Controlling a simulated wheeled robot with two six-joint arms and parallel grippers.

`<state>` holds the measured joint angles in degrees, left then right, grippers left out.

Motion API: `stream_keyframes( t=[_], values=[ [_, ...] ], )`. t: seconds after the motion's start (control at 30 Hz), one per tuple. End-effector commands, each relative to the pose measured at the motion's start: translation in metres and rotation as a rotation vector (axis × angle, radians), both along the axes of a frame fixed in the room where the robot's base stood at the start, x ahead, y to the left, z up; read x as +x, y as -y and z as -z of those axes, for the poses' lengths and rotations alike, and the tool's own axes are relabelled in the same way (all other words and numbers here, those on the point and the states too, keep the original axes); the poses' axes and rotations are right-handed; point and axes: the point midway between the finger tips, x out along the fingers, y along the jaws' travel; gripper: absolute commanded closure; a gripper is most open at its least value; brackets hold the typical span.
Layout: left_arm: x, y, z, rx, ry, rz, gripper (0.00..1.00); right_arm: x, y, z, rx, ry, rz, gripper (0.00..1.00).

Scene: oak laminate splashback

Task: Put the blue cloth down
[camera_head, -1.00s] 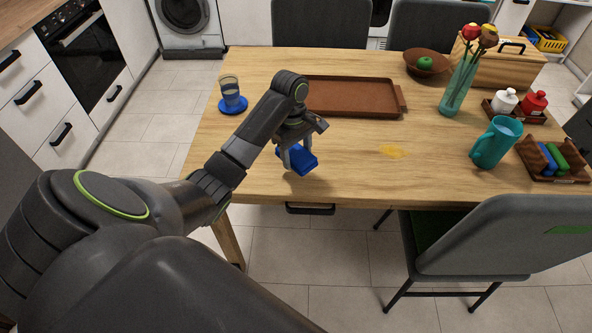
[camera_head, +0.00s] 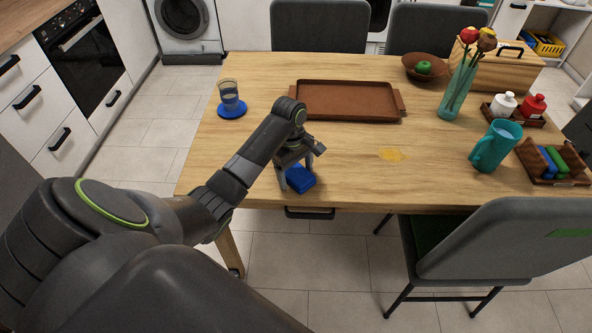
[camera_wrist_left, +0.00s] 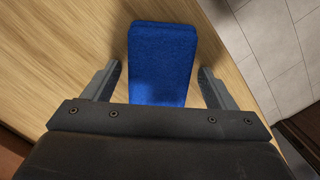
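The blue cloth (camera_head: 301,178) is a folded blue pad lying on the wooden table near its front edge. It also shows in the left wrist view (camera_wrist_left: 160,62), lying flat on the wood between and beyond my fingertips. My left gripper (camera_head: 296,173) is directly above and around the cloth. In the left wrist view the left gripper (camera_wrist_left: 160,80) is open, with a gap between each finger and the cloth. My right gripper does not show.
A yellow spill (camera_head: 392,155) lies right of the cloth. A teal jug (camera_head: 492,147) stands at right. A grey chair (camera_head: 478,240) is at the front right.

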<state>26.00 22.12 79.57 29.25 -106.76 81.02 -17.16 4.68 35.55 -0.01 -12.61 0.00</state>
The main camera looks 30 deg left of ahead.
Motion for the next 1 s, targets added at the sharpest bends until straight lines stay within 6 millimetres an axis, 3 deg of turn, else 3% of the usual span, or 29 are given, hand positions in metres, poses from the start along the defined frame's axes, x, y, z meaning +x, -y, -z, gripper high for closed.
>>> stream_keyframes(
  t=[0.3,0.47,0.57,0.67,1.0],
  values=[
    [0.0,0.0,-0.003,0.0,0.002,0.0,0.21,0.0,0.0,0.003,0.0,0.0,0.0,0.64],
    [0.002,-0.004,-0.03,0.002,0.005,0.002,0.21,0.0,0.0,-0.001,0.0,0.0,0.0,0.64],
    [0.003,-0.007,-0.054,0.002,0.007,0.001,0.21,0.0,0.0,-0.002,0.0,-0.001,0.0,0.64],
    [0.003,-0.009,-0.083,0.002,0.005,0.0,0.21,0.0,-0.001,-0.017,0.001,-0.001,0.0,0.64],
    [0.003,-0.013,-0.117,-0.001,0.0,-0.001,0.21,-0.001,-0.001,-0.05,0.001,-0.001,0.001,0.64]
  ],
)
